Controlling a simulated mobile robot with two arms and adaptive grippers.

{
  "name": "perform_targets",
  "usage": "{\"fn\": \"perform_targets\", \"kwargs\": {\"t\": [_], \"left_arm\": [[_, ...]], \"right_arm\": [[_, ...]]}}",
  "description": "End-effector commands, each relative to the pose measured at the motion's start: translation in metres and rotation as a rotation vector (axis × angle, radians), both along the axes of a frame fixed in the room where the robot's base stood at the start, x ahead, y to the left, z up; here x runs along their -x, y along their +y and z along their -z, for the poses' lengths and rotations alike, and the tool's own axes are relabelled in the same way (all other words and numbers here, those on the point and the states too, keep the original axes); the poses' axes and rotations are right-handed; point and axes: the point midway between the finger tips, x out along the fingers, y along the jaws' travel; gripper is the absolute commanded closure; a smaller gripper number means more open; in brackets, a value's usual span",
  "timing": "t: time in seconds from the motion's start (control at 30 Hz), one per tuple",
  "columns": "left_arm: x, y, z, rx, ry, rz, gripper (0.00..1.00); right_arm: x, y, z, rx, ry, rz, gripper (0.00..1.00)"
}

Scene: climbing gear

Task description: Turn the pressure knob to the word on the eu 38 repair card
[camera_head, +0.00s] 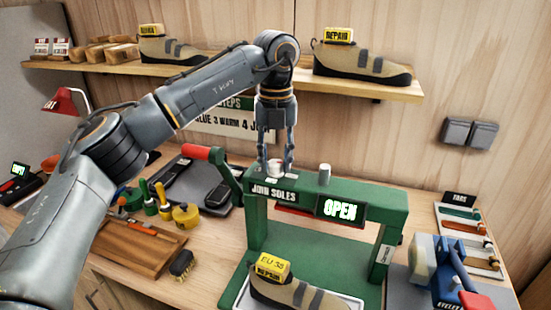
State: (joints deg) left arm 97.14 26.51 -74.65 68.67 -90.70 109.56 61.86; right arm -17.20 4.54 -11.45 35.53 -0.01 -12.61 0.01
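The green press (385,208) stands on the workbench, with "JOIN SOLES" on its front and a lit display (340,210) reading "OPEN". A pale knob (274,167) sits on its top at the left, and a grey cylinder (324,174) stands to its right. My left gripper (276,165) points down with its fingertips on either side of the pale knob; I cannot tell whether they touch it. A yellow card (270,267) reading "EU 38" and "REPAIR" sits on a beige shoe (308,295) in the press. Any smaller word on it is not legible. My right gripper is out of view.
A wall shelf (400,92) behind holds two shoes with yellow repair cards. A red-handled lever (197,152), glue pots (187,215) and a wooden tray (135,252) lie left of the press. A blue-and-red device (448,275) stands at the right.

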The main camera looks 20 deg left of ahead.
Motion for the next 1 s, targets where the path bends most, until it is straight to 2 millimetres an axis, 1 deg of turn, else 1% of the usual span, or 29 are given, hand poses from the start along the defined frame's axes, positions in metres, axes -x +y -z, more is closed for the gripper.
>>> {"fn": "perform_targets", "kwargs": {"t": [0.03, 0.1, 0.37, 0.47, 0.57, 0.67, 0.8, 0.9, 1.0], "left_arm": [[0.0, 0.0, -0.001, 0.0, -0.002, -0.002, 0.57], [0.0, 0.0, -0.001, 0.001, -0.001, -0.001, 0.44], [0.0, 0.0, 0.0, 0.0, 0.0, 0.0, 0.44], [0.0, 0.0, -0.004, 0.001, -0.001, 0.0, 0.44], [0.0, 0.0, -0.015, 0.0, -0.002, 0.0, 0.44], [-0.001, 0.0, -0.035, 0.001, -0.004, 0.0, 0.44], [-0.001, 0.0, -0.067, 0.001, -0.004, -0.001, 0.44], [0.0, 0.0, -0.087, -0.001, -0.005, -0.002, 0.44], [0.0, 0.0, -0.102, -0.002, -0.005, -0.003, 0.44]], "right_arm": [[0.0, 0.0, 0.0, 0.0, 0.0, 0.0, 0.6], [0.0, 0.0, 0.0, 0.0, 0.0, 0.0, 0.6], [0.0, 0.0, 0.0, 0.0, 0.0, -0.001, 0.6], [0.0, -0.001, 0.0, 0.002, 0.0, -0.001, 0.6], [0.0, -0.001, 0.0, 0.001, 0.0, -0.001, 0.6], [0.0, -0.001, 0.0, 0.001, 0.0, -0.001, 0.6], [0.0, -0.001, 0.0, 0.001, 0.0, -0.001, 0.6], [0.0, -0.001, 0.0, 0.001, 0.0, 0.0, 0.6], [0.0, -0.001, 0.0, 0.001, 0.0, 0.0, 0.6]]}}
